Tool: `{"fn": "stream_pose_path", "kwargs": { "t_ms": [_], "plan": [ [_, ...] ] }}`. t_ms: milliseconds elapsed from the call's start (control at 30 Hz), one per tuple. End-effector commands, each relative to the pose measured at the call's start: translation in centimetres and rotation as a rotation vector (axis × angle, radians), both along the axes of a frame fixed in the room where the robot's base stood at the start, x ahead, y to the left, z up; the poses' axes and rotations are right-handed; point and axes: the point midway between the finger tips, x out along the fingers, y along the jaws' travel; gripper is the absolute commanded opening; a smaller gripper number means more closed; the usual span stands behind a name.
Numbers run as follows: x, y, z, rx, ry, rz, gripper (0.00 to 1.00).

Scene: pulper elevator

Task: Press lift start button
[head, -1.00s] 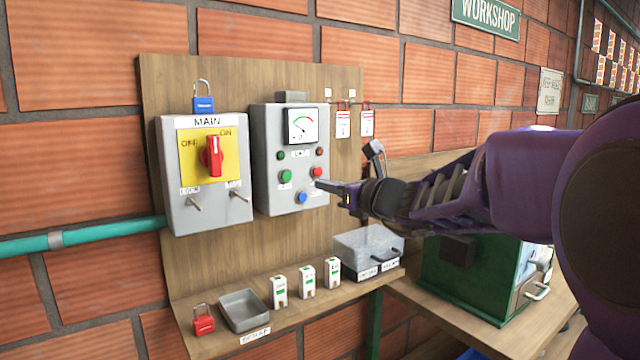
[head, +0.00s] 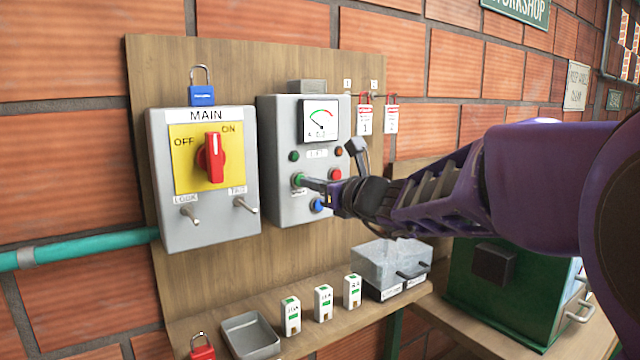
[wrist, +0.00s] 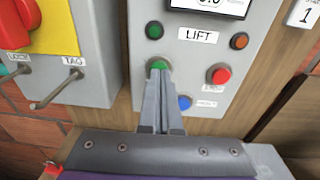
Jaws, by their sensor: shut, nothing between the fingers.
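The grey lift control box (head: 275,130) hangs on the wooden board, with a gauge at its top and a "LIFT" label in the wrist view (wrist: 198,36). Its green start button (head: 298,180) is at the lower left of the panel; it also shows in the wrist view (wrist: 158,65), partly hidden by my fingertips. My gripper (head: 308,183) is shut and empty, with its tips at the green button. In the wrist view the closed fingertips (wrist: 158,76) overlap the button's lower part. I cannot tell whether the button is pushed in. A red button (wrist: 219,74) sits to its right.
A blue button (wrist: 185,103) is just below right of my fingers. The MAIN switch box (head: 205,225) with a red knob stands to the left.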

Motion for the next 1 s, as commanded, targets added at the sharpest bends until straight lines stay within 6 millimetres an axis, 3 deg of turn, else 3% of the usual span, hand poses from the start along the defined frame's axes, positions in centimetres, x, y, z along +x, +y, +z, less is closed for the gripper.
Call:
{"fn": "stream_pose_path", "kwargs": {
  "t_ms": [533, 800, 1000],
  "plan": [
    [-0.2, 0.3, -0.1, 0.000, 0.000, 0.000, 0.00],
    [1.4, 1.5, -0.2, -0.001, -0.002, 0.002, 0.00],
    [1.4, 1.6, 0.0, 0.001, -0.002, 0.002, 0.00]
  ]
}}
